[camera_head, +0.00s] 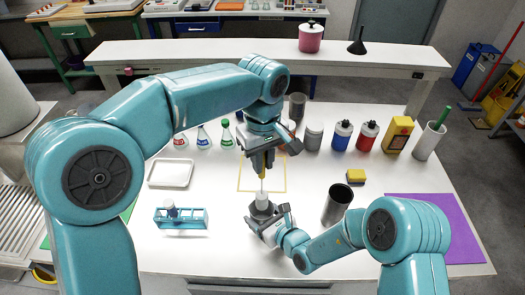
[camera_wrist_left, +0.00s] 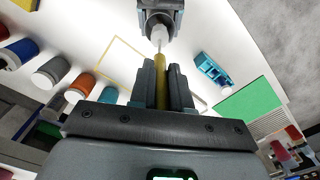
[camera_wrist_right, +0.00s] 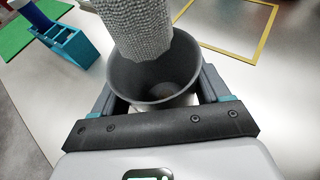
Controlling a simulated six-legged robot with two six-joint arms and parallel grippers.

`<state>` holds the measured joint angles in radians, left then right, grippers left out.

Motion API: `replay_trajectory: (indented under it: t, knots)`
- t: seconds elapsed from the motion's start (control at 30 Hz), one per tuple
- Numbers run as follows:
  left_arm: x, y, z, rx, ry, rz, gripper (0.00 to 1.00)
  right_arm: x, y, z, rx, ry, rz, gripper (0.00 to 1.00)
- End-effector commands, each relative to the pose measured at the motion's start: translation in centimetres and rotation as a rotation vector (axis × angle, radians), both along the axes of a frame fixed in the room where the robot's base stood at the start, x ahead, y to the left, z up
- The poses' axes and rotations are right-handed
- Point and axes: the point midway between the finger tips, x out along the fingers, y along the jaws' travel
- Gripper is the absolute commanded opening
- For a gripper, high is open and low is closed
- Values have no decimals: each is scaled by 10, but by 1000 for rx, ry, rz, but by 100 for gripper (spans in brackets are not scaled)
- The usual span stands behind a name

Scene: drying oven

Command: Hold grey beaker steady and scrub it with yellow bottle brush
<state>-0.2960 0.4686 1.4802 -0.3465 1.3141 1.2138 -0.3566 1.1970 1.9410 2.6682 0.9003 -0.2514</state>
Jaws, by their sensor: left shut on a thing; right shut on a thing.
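The grey beaker (camera_wrist_right: 122,78) is upright and open at the top in the right wrist view. My right gripper (camera_head: 264,218) is shut around it, with a finger on each side. My left gripper (camera_head: 262,165) is shut on the yellow handle of the bottle brush (camera_wrist_left: 161,85) and points down above the beaker. The brush's pale bristled head (camera_wrist_right: 140,22) hangs at the beaker's mouth, and its lower end overlaps the opening. I cannot tell for sure how far it reaches inside. The beaker's lower part is hidden by my right gripper.
A dark cup (camera_head: 337,205) and a yellow sponge (camera_head: 355,177) stand to the right. A blue rack (camera_head: 181,218) and a white tray (camera_head: 170,173) are at left. Several bottles line the back. A yellow square outline (camera_head: 247,188) marks the table behind the beaker.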

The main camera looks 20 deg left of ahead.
Motion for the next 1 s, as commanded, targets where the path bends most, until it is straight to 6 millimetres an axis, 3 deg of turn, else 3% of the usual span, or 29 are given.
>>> replay_trajectory:
  t: [1.0]
  knots:
    - [0, 0, -83, 0, 1, 0, 0, 0, 0, 0, 0, 0, 0, 39]
